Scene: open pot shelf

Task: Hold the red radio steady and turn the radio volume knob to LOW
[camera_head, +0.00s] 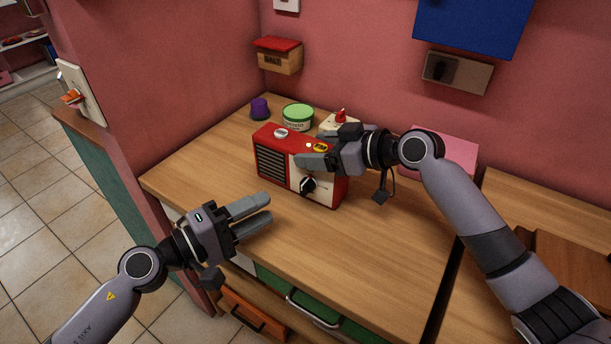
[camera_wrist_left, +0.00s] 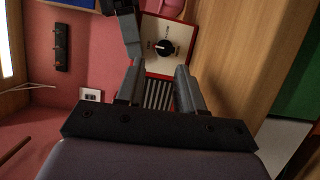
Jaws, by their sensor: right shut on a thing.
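The red radio (camera_head: 267,135) stands upright on the wooden counter, with a dark speaker grille on the left of its front and a cream panel on the right.
A green-lidded tub (camera_head: 298,116) and a purple item (camera_head: 259,108) stand behind the radio. A pink box (camera_head: 445,152) is behind my right arm. A salt box (camera_head: 279,56) hangs on the wall. The counter (camera_head: 350,245) in front of the radio is clear.

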